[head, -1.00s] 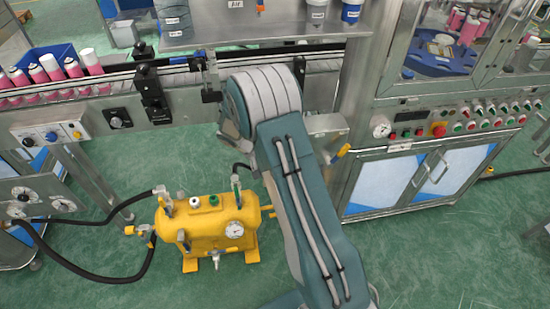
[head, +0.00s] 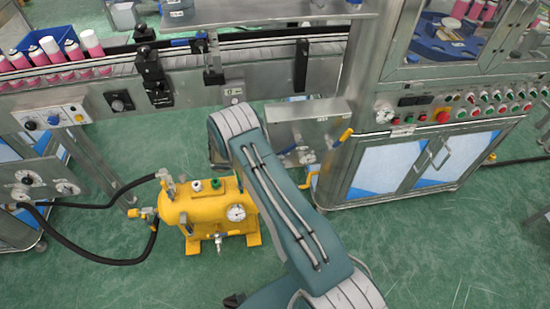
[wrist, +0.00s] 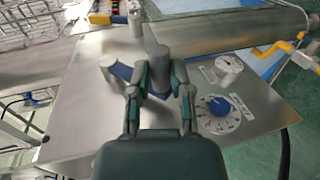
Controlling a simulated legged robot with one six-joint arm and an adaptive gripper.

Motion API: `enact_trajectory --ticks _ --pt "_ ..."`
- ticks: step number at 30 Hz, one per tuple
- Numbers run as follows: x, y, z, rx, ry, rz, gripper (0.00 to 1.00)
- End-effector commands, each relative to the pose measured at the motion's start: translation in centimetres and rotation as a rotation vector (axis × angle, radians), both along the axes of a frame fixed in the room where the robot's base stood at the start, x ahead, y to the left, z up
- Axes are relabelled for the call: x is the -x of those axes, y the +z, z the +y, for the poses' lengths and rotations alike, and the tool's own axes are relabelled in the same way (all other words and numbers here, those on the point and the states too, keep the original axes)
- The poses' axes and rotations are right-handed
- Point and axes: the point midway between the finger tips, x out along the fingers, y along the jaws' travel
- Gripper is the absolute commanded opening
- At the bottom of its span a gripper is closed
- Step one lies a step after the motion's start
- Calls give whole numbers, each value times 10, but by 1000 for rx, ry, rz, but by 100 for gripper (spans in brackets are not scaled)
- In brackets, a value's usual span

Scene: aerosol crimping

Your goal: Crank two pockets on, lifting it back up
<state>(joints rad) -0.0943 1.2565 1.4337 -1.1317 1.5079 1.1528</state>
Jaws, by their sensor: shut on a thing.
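My gripper (wrist: 150,76) shows in the wrist view above a bare metal panel (wrist: 75,120). Its fingers are closed on a small part that they mostly hide, which seems to be the crank handle. A metal piece with a blue side (wrist: 119,71) sits just left of the fingertips and looks like part of the crank; how it joins the held part is hidden. To the right on the panel are a blue dial knob (wrist: 219,106) and a pale round knob (wrist: 229,64). In the head view my own arm hides the gripper and the crank.
A yellow tank (head: 207,208) with a gauge and black hoses stands on the green floor beside my arm. A conveyor (head: 210,62) with pink cans (head: 50,50) runs behind. A cabinet with a button panel (head: 440,115) stands right. A yellow lever (head: 344,137) juts out near it.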

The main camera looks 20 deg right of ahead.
Motion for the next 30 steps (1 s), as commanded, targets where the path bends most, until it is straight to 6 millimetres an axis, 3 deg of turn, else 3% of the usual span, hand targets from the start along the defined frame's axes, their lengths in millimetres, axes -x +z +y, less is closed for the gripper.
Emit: enact_trajectory --ticks 9,24,25,26,27,30 --pt "2 -12 -4 -11 2 0 0" --pt "5 -15 -6 -13 -3 6 0" --pt "5 -15 -6 -13 -3 6 40" --pt "5 -15 -6 -12 -4 6 54" --pt "5 -15 -6 -12 -3 6 61" --pt "4 -14 -6 -10 -2 4 61"
